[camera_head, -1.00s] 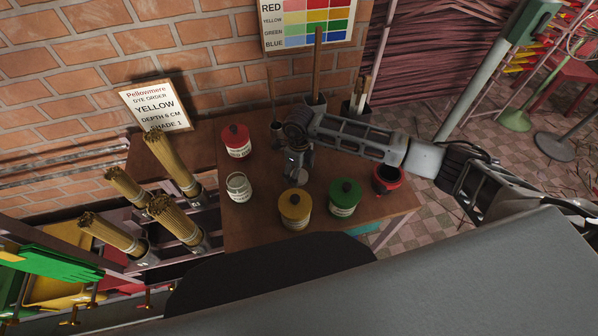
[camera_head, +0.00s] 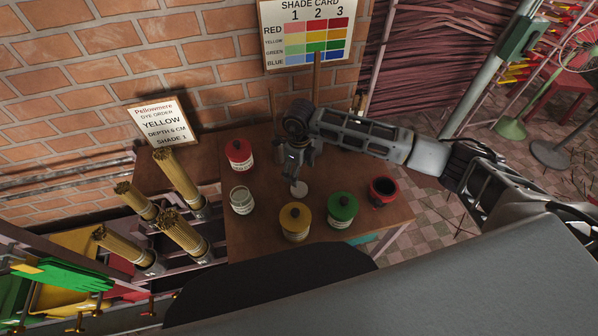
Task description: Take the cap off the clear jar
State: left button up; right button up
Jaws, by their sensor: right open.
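The clear jar (camera_head: 242,201) stands on the wooden table, left of the yellow-lidded jar, with a pale label. Its top looks open, with no cap on it. A pale round disc (camera_head: 299,188), which looks like its cap, lies on the table to the right of the jar. My right gripper (camera_head: 297,170) points down just behind and above this disc. It is open, and the disc appears apart from it. My left gripper is out of view.
A red-lidded jar (camera_head: 239,154), a yellow-lidded jar (camera_head: 295,221), a green-lidded jar (camera_head: 342,209) and an open red pot (camera_head: 383,190) stand around. Incense bundles (camera_head: 183,236) stand at left. A dye order sign (camera_head: 160,122) leans at the wall.

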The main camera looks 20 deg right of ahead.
jog(key=shift+r+p, duration=0.35)
jog(key=shift+r, duration=0.6)
dwell(0.3)
